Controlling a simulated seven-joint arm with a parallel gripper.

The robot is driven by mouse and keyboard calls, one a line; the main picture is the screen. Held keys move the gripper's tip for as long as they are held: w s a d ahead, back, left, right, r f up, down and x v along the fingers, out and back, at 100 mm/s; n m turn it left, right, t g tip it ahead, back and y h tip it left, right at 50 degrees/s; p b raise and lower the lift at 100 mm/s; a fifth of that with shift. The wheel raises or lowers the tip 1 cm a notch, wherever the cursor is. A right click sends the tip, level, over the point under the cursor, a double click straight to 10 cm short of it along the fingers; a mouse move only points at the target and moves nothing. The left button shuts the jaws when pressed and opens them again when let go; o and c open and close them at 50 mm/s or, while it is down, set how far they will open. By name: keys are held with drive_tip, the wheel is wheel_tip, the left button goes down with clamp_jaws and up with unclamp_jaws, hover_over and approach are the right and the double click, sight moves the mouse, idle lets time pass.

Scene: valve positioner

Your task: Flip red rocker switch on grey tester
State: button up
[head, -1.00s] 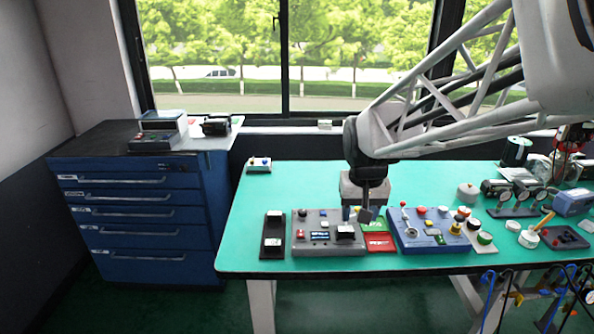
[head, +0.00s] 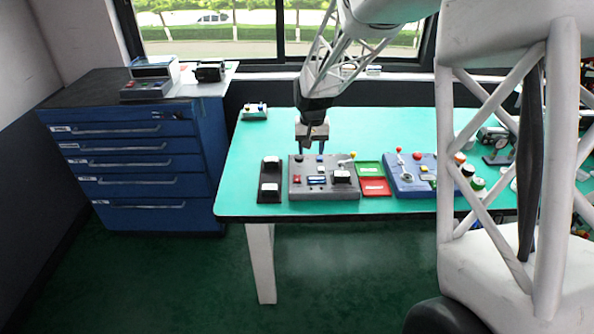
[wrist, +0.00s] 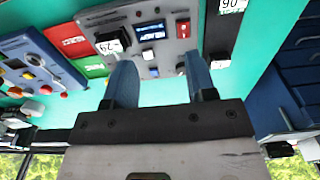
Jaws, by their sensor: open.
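The grey tester (head: 343,192) lies on the green bench, with a small red rocker switch (head: 297,180) on its left side. The tester fills the top of the wrist view (wrist: 170,15), where the red rocker switch (wrist: 183,29) shows above and right of the middle of the jaw gap. My gripper (head: 311,147) hangs pointing down over the tester's rear edge, apart from the switch. In the wrist view my gripper's two blue fingers (wrist: 160,66) are spread with nothing between them. Which way the rocker is tipped is too small to tell.
A black strip with white-topped blocks (head: 270,192) lies left of the tester. The tester carries a blue display (wrist: 150,32) and a numbered block (wrist: 108,42). The bench behind is mostly clear.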

hover_over(297, 178)
drive_tip(key=f, duration=0.7)
drive_tip(key=shift+w+f, duration=0.2)
drive_tip(key=shift+f, duration=0.2)
drive_tip(key=shift+f, duration=3.9)
drive_tip(key=shift+c, duration=0.5)
